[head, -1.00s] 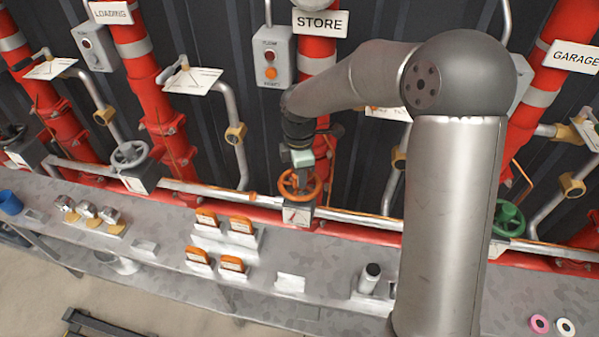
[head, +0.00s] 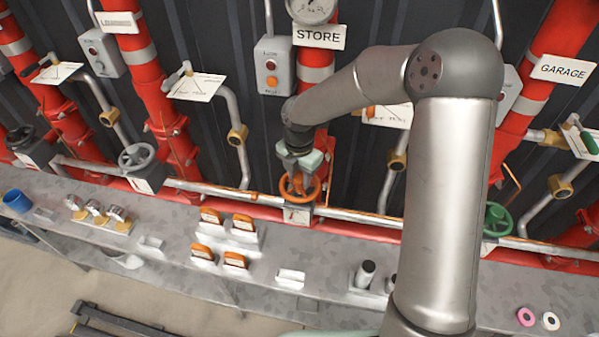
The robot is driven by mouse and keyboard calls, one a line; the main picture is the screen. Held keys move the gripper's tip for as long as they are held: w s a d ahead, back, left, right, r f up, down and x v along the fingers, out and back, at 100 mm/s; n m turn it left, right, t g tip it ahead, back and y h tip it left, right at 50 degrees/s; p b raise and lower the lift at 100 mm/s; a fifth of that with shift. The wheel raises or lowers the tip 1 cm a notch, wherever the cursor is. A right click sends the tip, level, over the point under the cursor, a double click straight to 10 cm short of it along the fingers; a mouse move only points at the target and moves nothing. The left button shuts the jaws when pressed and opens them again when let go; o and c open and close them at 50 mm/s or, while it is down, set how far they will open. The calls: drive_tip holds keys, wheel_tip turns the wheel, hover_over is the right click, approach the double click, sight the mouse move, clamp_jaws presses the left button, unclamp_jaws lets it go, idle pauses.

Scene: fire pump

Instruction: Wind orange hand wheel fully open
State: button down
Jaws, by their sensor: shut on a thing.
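The orange hand wheel (head: 300,190) sits on its valve on the red pipe below the STORE sign (head: 318,37). My gripper (head: 298,174) comes down on the wheel's upper side from above and is shut on its rim. The fingertips are small and partly hidden at this distance. A small white dial plate (head: 297,214) sits just below the wheel; its pointer is too small to read.
A grey hand wheel (head: 137,157) stands to the left and a green one (head: 497,218) to the right, partly behind my arm. The grey bench (head: 330,275) in front holds orange-topped blocks (head: 242,222). A control box (head: 273,66) hangs above.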

sight(300, 178)
drive_tip(key=shift+r+n+p, duration=0.15)
drive_tip(key=shift+n+p, duration=0.35)
drive_tip(key=shift+p, duration=0.05)
drive_tip(key=shift+f+n, duration=0.2)
drive_tip(key=shift+n, duration=0.7)
drive_tip(key=n, duration=0.4)
drive_tip(key=shift+n, duration=0.3)
drive_tip(key=c, duration=0.8)
unclamp_jaws()
drive_tip(key=shift+c, duration=0.2)
drive_tip(key=shift+r, duration=0.1)
drive_tip(key=shift+r, duration=3.45)
